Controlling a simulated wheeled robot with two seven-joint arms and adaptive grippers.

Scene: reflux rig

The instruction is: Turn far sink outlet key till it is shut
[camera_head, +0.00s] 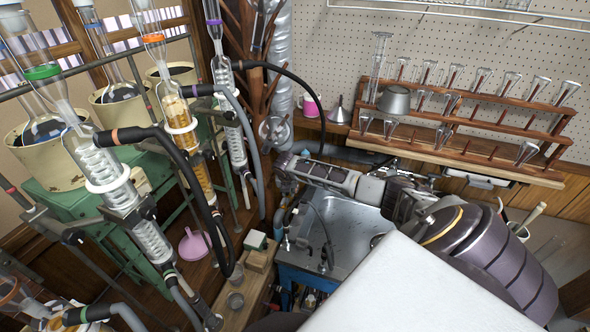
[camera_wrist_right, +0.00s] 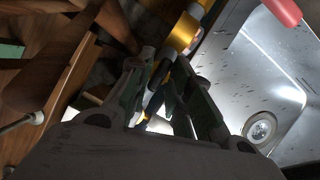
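The metal sink (camera_head: 345,225) sits right of centre in the head view, in a blue cabinet. Small outlet fittings (camera_head: 287,238) stand along its left edge; the far key cannot be made out clearly. My right gripper (camera_head: 284,168) reaches over the sink's far left corner from the right. In the right wrist view its fingers (camera_wrist_right: 160,68) are apart, with a dark stem and a brass-coloured fitting (camera_wrist_right: 184,35) between and just beyond the tips. Whether they touch a key is hidden. My left gripper is not in view.
In the wrist view the sink floor (camera_wrist_right: 225,80) and drain (camera_wrist_right: 261,128) lie to the right, with a pink-red piece (camera_wrist_right: 284,10) above. Glass condensers (camera_head: 115,185) with black hoses (camera_head: 185,165) stand at left. A wooden tube rack (camera_head: 470,120) is behind the sink.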

